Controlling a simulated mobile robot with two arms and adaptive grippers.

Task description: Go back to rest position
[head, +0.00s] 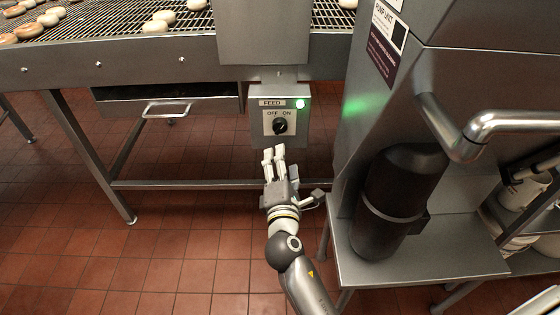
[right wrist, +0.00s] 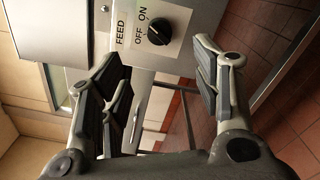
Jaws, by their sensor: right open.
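My right gripper (head: 273,153) is in front of and just below the grey feed switch box (head: 264,107). In the right wrist view its fingers (right wrist: 162,60) are spread apart with nothing between them. The black knob (head: 281,126) sits on a plate marked OFF and ON, beyond the fingertips and apart from them. The knob also shows in the right wrist view (right wrist: 159,31). I cannot clearly tell which mark it points at. The green lamp (head: 300,103) on the box is lit. My left gripper is out of view.
A wire conveyor (head: 110,30) with several doughnuts runs above. A drawer (head: 165,103) hangs under it at left. At right stand a steel pump unit (head: 465,90), a black cylinder (head: 400,190) and a steel shelf (head: 440,260). The tiled floor (head: 170,250) at lower left is clear.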

